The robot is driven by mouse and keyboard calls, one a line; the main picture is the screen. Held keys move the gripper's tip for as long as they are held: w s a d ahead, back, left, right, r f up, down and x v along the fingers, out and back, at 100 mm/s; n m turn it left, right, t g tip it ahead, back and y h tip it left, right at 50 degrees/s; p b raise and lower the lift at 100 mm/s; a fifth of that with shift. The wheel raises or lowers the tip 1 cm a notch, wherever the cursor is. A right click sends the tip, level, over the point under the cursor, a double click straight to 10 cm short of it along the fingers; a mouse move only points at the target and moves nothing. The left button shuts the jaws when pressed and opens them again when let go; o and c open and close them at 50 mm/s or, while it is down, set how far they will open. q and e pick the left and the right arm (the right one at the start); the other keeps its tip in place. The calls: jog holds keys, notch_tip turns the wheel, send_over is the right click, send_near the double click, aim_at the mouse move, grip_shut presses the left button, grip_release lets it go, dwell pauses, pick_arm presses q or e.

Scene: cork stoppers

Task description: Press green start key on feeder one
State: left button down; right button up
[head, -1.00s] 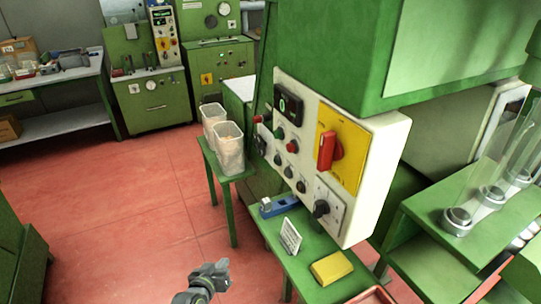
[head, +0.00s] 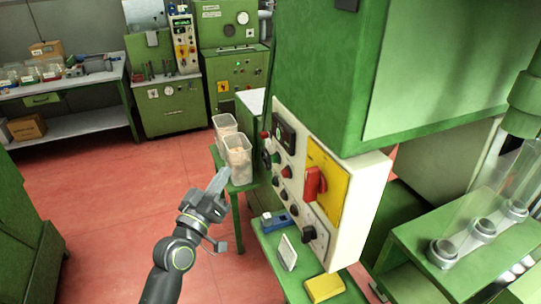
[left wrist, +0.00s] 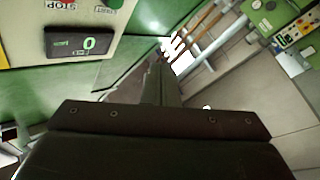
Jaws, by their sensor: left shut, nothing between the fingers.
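The white control panel (head: 320,225) is on the side of a green machine. It carries a dark display (head: 284,133), a green key (head: 276,158), a red key (head: 287,170) and a red rotary switch on a yellow plate (head: 316,184). In the left wrist view the display (left wrist: 80,44) reads 0, with STOP and START labels above it; the green key (left wrist: 115,3) is cut by the top edge. My left gripper (head: 221,178) is shut and empty, left of the panel and apart from it. My right gripper is not in view.
Clear bins (head: 237,162) stand on a green stand close behind my left gripper. A green table below the panel holds a blue device (head: 276,221), a white card (head: 287,252) and a yellow block (head: 324,288). Red floor (head: 110,220) lies open on the left.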

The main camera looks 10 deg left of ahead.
aim_at(274, 159)
pick_arm(q)
jog(key=shift+r, duration=0.2)
jog(key=w+d+b, duration=0.1)
jog(key=w+d, duration=0.4)
jog(key=d, duration=0.2)
jog(key=shift+d, duration=0.15)
dwell(0.4)
jog(key=shift+d, duration=0.1)
dwell(1.9)
jog(key=shift+w+d, duration=0.2)
jog(key=shift+d, duration=0.05)
jog(key=shift+w+d+b, duration=0.2)
jog(key=shift+d+b, duration=0.1)
jog(key=shift+d, duration=0.05)
dwell(0.7)
jog(key=shift+a, duration=0.1)
jog(key=shift+s+a, duration=0.45)
jog(key=shift+a, duration=0.2)
